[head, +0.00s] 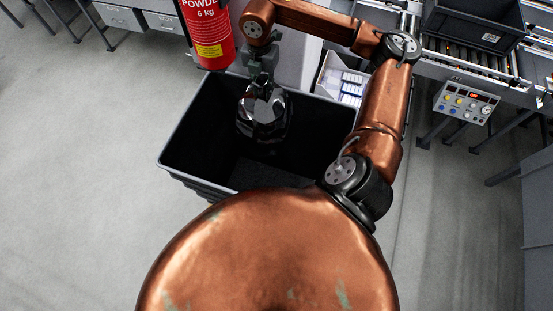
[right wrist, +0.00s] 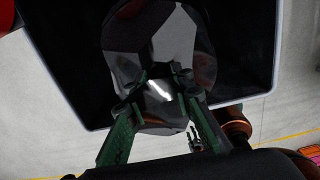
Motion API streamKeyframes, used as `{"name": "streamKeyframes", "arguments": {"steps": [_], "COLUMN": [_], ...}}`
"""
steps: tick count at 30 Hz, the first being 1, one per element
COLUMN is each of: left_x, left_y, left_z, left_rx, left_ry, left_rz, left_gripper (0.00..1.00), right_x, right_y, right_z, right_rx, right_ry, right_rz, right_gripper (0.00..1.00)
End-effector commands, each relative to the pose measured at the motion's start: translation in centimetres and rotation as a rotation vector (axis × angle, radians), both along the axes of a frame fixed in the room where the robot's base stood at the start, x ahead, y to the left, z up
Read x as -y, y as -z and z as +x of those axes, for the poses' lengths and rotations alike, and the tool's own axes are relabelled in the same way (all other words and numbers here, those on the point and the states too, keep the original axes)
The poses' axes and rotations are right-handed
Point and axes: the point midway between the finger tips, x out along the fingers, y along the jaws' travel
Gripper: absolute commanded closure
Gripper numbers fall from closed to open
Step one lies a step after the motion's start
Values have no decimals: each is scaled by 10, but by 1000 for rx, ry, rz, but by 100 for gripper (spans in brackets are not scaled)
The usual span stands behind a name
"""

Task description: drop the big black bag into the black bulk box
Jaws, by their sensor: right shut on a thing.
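The big black bag (head: 263,116), glossy and faceted, hangs from my right gripper (head: 261,80) over the black bulk box (head: 195,140). In the head view it shows inside the outline of the box's open top. My right gripper, also in the right wrist view (right wrist: 155,95), is shut on the bag's upper part (right wrist: 175,40), with a green finger on each side. How far the bag is above the box floor I cannot tell. My left gripper is not in the head view; a small gripper-like shape (right wrist: 194,139) shows low in the right wrist view, its opening unclear.
A red fire extinguisher (head: 207,30) stands by the box's far left corner. A white bin with small packs (head: 345,85) is behind its far right. A roller conveyor with a dark tote (head: 475,22) and a control panel (head: 466,103) are at right. Floor at left is clear.

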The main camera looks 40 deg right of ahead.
Motion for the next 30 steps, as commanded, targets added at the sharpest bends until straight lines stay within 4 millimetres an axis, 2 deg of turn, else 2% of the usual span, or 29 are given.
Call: {"name": "streamKeyframes", "arguments": {"steps": [7, 18, 19, 27, 30], "left_x": [0, 1, 1, 1, 1], "left_y": [15, 16, 16, 16, 16], "left_z": [0, 0, 1, 1, 1], "left_rx": [0, 0, 0, 0, 1], "left_ry": [0, 0, 0, 0, 0], "left_rz": [0, -1, -1, -1, -1], "left_gripper": [60, 60, 60, 60, 60], "right_x": [0, 0, 0, 0, 0], "right_y": [26, 30, 30, 31, 31], "right_z": [0, 1, 1, 0, 0], "right_rx": [2, 4, 4, 1, 1], "right_ry": [0, 0, 0, 0, 0], "right_rz": [0, 0, 0, 0, 0], "right_gripper": [100, 100, 78, 59, 58]}}
